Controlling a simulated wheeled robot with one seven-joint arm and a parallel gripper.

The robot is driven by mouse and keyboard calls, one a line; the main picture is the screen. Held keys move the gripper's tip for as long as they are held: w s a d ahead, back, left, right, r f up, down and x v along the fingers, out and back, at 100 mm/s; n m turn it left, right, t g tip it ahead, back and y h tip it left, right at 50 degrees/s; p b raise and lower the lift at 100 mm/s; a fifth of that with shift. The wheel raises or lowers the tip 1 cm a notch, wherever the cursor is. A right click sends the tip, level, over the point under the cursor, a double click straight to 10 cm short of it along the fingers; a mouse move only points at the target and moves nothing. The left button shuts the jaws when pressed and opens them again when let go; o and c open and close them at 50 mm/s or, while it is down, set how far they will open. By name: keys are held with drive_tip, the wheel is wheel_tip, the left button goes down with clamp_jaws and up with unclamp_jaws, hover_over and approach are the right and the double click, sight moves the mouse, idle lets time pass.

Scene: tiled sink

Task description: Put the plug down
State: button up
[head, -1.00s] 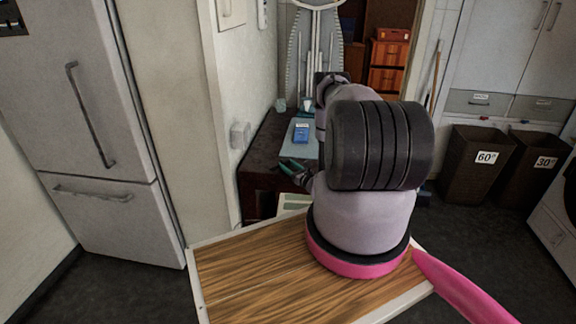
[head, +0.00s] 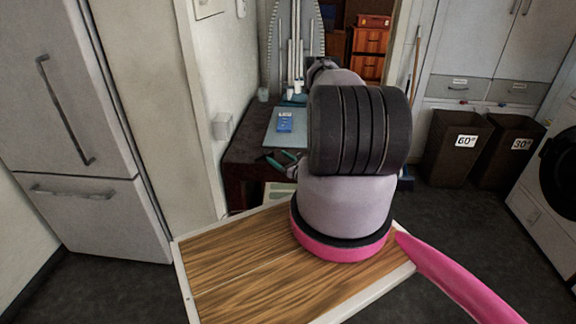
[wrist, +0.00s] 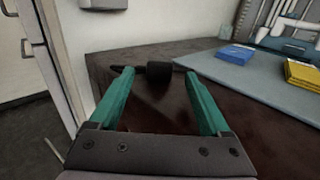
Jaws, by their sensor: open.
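The plug (wrist: 159,70) appears as a small dark, rounded piece with a thin dark part reaching left. It seems to rest on the dark reddish-brown table (wrist: 225,115), near its back-left corner. My gripper (wrist: 159,77) has teal fingers spread apart, one on each side of the plug, with gaps showing. Whether a fingertip touches it is hard to tell. In the head view, my gripper (head: 283,163) is low over the same table (head: 240,165), partly hidden by my arm. I cannot make out the plug there.
A light blue-grey board (wrist: 235,80) lies on the table with a blue box (wrist: 236,54) and a yellow box (wrist: 304,74). The wall stands close on the left, with a pale box (head: 222,126) on it. Two brown bins (head: 458,150) stand at the right.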

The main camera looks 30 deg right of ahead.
drive_tip(key=s+d, duration=0.1)
drive_tip(key=s, duration=0.6)
drive_tip(key=w+a+r+n+g+y, duration=0.25)
drive_tip(key=a+r+n+y, duration=0.25)
drive_tip(key=r, duration=0.5)
drive_tip(key=w+a+r+n+g+y, duration=0.2)
drive_tip(key=w+a+r+n+y, duration=0.25)
drive_tip(key=r, duration=0.65)
drive_tip(key=s+a+r+n+g, duration=0.5)
drive_tip(key=a+r+n+g, duration=0.15)
drive_tip(key=r, duration=0.35)
drive_tip(key=s+a+r+n+g, duration=0.5)
drive_tip(key=s+a+r, duration=0.15)
drive_tip(key=r, duration=0.45)
drive_tip(key=s+r+n+t+h, duration=0.2)
drive_tip(key=s+r+n+h, duration=0.2)
drive_tip(key=s+r, duration=0.4)
drive_tip(key=s+d+r+n+t+h, duration=0.1)
drive_tip(key=s+r+n+t+h, duration=0.2)
drive_tip(key=s+r+h, duration=0.4)
drive_tip(key=s+n, duration=0.1)
drive_tip(key=s, duration=0.4)
drive_tip(key=shift+r+n+t, duration=0.3)
drive_tip(key=shift+r, duration=0.05)
